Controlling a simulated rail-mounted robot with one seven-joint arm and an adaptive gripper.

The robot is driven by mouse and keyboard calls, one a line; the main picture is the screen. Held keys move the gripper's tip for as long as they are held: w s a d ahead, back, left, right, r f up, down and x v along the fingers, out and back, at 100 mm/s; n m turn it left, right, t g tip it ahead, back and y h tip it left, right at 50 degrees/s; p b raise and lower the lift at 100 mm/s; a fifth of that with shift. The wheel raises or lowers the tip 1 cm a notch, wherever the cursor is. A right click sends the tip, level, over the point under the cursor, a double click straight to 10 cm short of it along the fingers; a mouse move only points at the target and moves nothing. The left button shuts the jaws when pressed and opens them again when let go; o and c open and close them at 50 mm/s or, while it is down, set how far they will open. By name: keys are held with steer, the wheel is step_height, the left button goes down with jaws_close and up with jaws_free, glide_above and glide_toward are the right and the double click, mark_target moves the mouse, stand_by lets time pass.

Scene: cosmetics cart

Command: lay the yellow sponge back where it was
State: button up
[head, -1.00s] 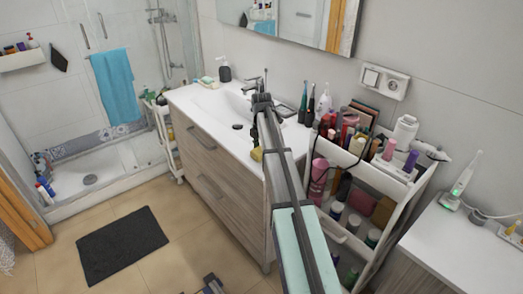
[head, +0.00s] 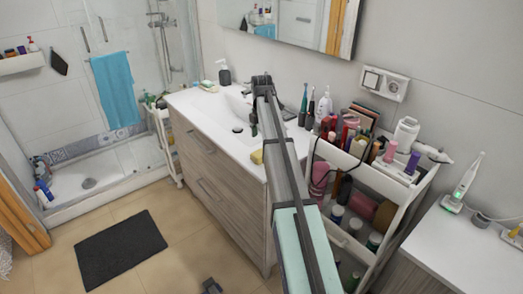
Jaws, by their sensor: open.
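The yellow sponge (head: 257,156) lies on the white washbasin counter (head: 217,117), close to its front edge and just left of my arm. My gripper (head: 253,133) hangs from the end of my arm above the counter, over the basin side. It is small and dark in this view. It is open and holds nothing, and it shows apart from the sponge, above it in the picture. My arm hides part of the basin and of the counter to the right of the sponge.
A white cart (head: 381,182) full of cosmetics stands right of the counter. Toothbrushes and bottles, including a white pump bottle (head: 324,105), stand at the counter's right end. A dark soap dispenser (head: 224,73) stands at the back left.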

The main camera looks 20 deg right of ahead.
step_height(320, 180, up, 5)
steer(key=shift+f+b, duration=0.1)
steer(key=shift+b, duration=0.2)
steer(key=shift+s, duration=0.1)
